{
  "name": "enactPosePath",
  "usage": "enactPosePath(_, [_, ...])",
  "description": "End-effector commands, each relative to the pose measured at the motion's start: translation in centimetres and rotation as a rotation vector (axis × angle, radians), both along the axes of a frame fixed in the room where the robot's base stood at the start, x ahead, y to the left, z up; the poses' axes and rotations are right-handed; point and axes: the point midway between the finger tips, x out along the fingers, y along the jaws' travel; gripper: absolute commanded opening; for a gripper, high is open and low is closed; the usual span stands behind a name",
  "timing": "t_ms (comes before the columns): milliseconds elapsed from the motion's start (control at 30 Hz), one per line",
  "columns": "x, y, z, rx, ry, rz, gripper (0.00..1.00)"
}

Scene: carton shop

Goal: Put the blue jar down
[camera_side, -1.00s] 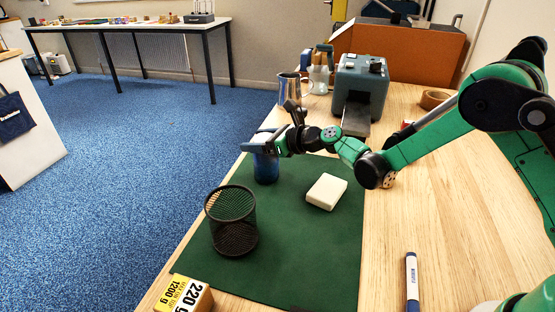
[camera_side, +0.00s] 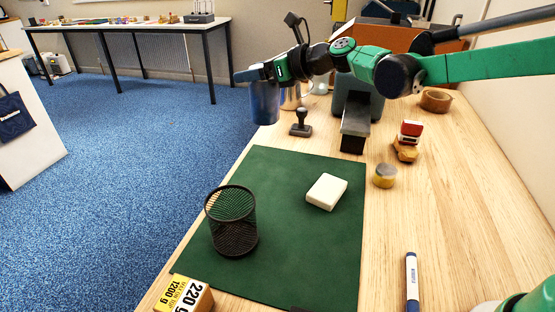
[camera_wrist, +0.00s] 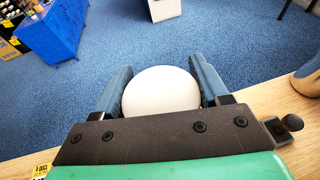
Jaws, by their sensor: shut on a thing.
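The blue jar (camera_side: 265,105) hangs upright in my gripper (camera_side: 250,75), raised at the far left of the work table. My gripper is shut on it near its top. In the wrist view a round white top (camera_wrist: 162,90) sits between the two blue fingers of my gripper (camera_wrist: 162,85), seemingly the jar's lid. The jar's body is hidden there. In the side view the jar's base shows against the blue floor and the table's left edge. I cannot tell whether it is over the table. The green mat (camera_side: 290,262) lies nearer the camera.
The mat holds a black mesh cup (camera_side: 230,235) and a white block (camera_side: 326,191); its back left part is clear. A stamp (camera_side: 301,125) stands behind it. A grey machine (camera_side: 355,105), a small tin (camera_side: 385,176) and a tape roll (camera_side: 436,99) stand further back or right.

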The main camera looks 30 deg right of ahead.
Motion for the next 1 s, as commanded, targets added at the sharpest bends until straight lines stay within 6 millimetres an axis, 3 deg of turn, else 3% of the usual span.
enactPosePath(200, [0.1,0.0,3.8,0.0,0.0,0.0,0.0])
enactPosePath(333, [-0.4,0.4,4.7,0.0,0.001,0.025,0.0])
enactPosePath(433, [-2.2,1.6,4.7,0.001,0.001,0.121,0.0])
enactPosePath(567, [-6.8,4.3,4.4,0.002,-0.001,0.364,0.0])
enactPosePath(700, [-13.5,6.8,4.4,0.001,-0.004,0.686,0.0])
enactPosePath(900, [-21.8,7.9,5.0,0.001,-0.006,1.072,0.0])
enactPosePath(1000, [-24.4,7.9,5.3,0.0,-0.006,1.191,0.0])
